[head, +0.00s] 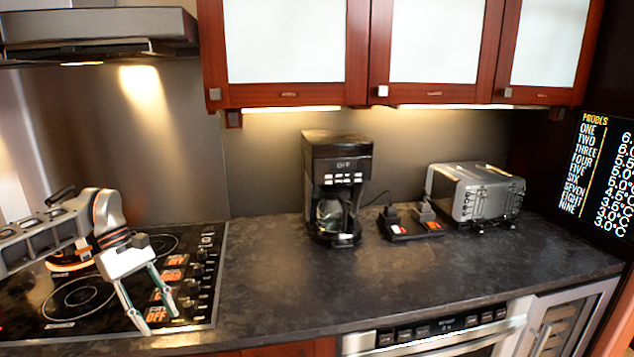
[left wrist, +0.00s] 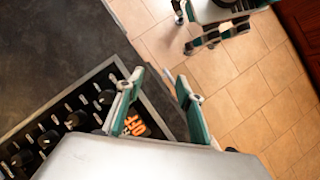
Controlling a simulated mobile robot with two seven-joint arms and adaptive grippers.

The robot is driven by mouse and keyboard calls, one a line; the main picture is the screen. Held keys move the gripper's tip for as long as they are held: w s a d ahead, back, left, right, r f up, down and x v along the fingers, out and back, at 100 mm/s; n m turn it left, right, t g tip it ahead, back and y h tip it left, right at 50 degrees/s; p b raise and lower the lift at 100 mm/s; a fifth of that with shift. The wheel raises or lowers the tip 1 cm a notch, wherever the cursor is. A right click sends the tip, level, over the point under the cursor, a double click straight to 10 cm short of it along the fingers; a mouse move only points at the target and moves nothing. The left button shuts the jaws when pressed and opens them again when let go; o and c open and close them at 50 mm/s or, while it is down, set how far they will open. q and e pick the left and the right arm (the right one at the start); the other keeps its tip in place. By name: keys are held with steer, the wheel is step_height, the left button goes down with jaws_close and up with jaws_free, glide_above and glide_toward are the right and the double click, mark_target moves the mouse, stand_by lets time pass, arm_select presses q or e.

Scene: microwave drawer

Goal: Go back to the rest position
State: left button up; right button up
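My left gripper (head: 161,324) is above the front right part of the cooktop (head: 75,297) in the head view, pointing down toward the counter's front edge. Its two teal-edged fingers are apart with nothing between them; the left wrist view also shows the open fingers (left wrist: 160,76), near the cooktop's corner and the floor. A second gripper with teal parts (left wrist: 216,34), which looks like my right one, shows at the top of the left wrist view over the floor; its finger opening is unclear. The microwave drawer (head: 440,338) is under the counter, only its upper front visible.
A coffee maker (head: 337,185), a small dark device (head: 410,225) and a silver toaster oven (head: 475,192) stand at the back of the dark counter (head: 400,275). The counter's front is clear. Cabinets (head: 285,45) and a range hood (head: 95,30) hang above. Tiled floor (left wrist: 255,95) lies in front.

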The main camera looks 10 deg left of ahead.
arm_select(q)
steer(key=s+d+f+n+t+h, duration=0.2)
steer(key=d+n+t+h, duration=0.15)
steer(key=d+n, duration=0.6)
steer(key=s+d+f+n+t+h, duration=0.1)
steer(key=d+f+n+t+h, duration=0.3)
steer(key=d, duration=1.1)
steer(key=s+d+f+n+t+h, duration=0.1)
steer(key=s+d+n+t+h, duration=0.3)
steer(key=d+n, duration=0.7)
steer(key=a+f+n+t+y, duration=0.35)
steer(key=f+n+y, duration=0.2)
steer(key=n, duration=0.45)
steer(key=a+f+n+t+y, duration=0.2)
steer(key=a+f+n+y, duration=0.4)
steer(key=n, duration=0.5)
steer(key=s+a+f+n+g+y, duration=0.1)
steer(key=s+a+f+n+g, duration=0.1)
steer(key=s+a+f+n, duration=0.2)
steer(key=s+a+f+n+g+y, duration=0.2)
steer(key=s+f+n, duration=0.4)
steer(key=s+f, duration=0.4)
steer(key=shift+s+a, duration=0.5)
steer(key=shift+a, duration=0.4)
